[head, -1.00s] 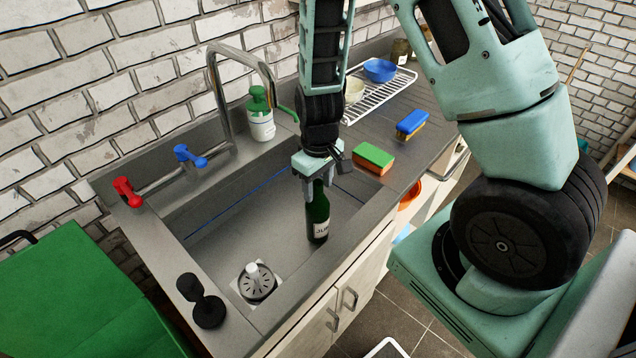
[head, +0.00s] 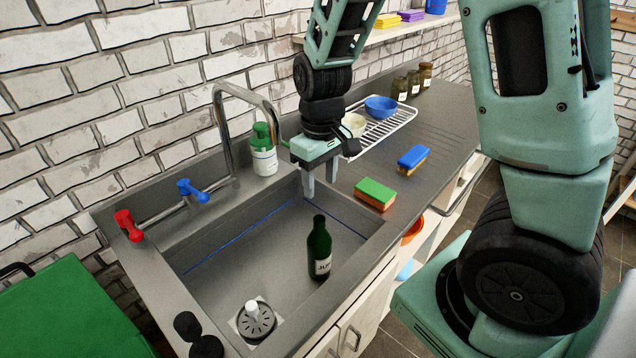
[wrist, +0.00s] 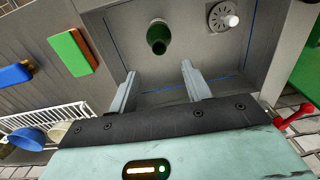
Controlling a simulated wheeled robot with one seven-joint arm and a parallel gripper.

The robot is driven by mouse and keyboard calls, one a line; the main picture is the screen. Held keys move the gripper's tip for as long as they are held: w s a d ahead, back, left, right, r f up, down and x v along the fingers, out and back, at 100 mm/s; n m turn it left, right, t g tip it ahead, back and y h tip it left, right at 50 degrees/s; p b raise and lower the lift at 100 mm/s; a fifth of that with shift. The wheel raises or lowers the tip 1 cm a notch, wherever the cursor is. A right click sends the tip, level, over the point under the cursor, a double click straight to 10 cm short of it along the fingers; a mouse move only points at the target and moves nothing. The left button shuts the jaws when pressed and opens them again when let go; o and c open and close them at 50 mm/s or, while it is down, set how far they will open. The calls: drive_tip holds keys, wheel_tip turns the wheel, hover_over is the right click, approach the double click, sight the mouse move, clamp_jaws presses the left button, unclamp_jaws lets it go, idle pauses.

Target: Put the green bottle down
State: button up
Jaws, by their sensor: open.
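The green bottle (head: 319,250) is dark green with a pale label and stands upright on the floor of the sink basin (head: 225,268), near its front wall. It also shows from above in the wrist view (wrist: 158,37). My gripper (head: 320,192) is open and empty, pointing down over the back right part of the basin. It is above and behind the bottle and apart from it. In the wrist view both fingers (wrist: 159,88) are spread with nothing between them.
A faucet (head: 228,130) and a soap bottle (head: 264,152) stand behind the basin. A green sponge (head: 375,193), a blue sponge (head: 413,158) and a wire rack (head: 385,130) with bowls are on the right counter. A drain (head: 256,319) lies at the basin's front left.

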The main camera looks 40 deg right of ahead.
drive_tip(key=s+a+r+n, duration=0.2)
drive_tip(key=s+a+r, duration=0.1)
drive_tip(key=s+a, duration=0.6)
drive_tip(key=s+a+r+n, duration=0.3)
drive_tip(key=s+a+r, duration=0.1)
drive_tip(key=s+a, duration=0.4)
drive_tip(key=shift+s+a+n, duration=0.3)
drive_tip(key=shift+s+a, duration=0.05)
drive_tip(key=shift+s, duration=0.3)
drive_tip(key=shift+o, duration=0.4)
idle(0.8)
drive_tip(key=m+p, duration=0.2)
drive_tip(key=m, duration=0.4)
hover_over(320, 220)
drive_tip(key=s+a, duration=0.1)
wheel_tip(320, 220, down, 13)
drive_tip(key=shift+w+d+f+p, duration=0.1)
drive_tip(key=shift+f+p, duration=0.3)
drive_tip(key=shift+f, duration=1.2)
drive_tip(key=shift+d+f+p, duration=0.1)
drive_tip(key=shift+f+p, duration=0.3)
drive_tip(key=shift+f, duration=1.2)
